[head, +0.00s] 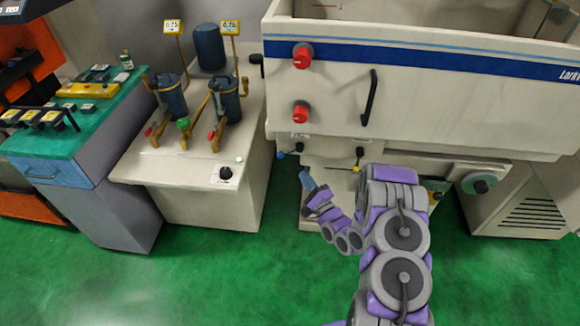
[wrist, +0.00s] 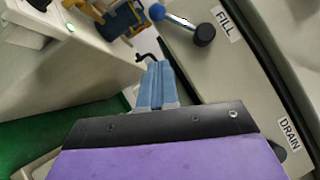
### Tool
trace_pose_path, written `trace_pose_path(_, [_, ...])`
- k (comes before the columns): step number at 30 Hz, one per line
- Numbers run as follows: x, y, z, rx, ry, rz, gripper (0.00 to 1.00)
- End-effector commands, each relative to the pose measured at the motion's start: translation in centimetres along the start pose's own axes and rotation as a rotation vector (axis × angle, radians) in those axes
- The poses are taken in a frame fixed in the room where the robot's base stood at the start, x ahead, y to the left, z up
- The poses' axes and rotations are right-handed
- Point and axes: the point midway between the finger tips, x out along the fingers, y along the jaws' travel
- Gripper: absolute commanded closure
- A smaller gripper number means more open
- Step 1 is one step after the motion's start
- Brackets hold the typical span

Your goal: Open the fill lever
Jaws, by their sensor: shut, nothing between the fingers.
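The fill lever (wrist: 180,22) shows at the top of the wrist view. It has a blue ball knob, a metal rod and a black hub, beside the FILL label (wrist: 225,20). In the head view the fill lever (head: 290,151) sits on the machine's lower front, its blue knob pointing left and down. My gripper (head: 304,172) is just below and right of that knob, apart from it. In the wrist view my gripper (wrist: 158,68) has its blue fingers together and empty, pointing toward the lever.
A DRAIN label (wrist: 289,134) lies at the right, partly beside my wrist. The machine's tank (head: 430,95) overhangs above. A bench with pumps (head: 190,175) stands left. Green floor is open in front.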

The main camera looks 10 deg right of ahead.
Motion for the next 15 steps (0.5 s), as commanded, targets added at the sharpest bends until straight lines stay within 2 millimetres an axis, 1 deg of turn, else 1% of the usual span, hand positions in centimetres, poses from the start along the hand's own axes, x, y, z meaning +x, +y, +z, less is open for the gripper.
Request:
trace_pose_path(4, [1.7, 0.0, 0.2, -0.002, -0.006, -0.002, 1.00])
trace_pose_path(8, [4.5, 0.0, 0.3, -0.003, -0.008, -0.005, 1.00])
trace_pose_path(12, [5.5, 0.0, 1.6, -0.001, -0.005, -0.004, 1.00])
trace_pose_path(15, [6.1, 0.0, 2.2, -0.002, -0.003, -0.003, 1.00])
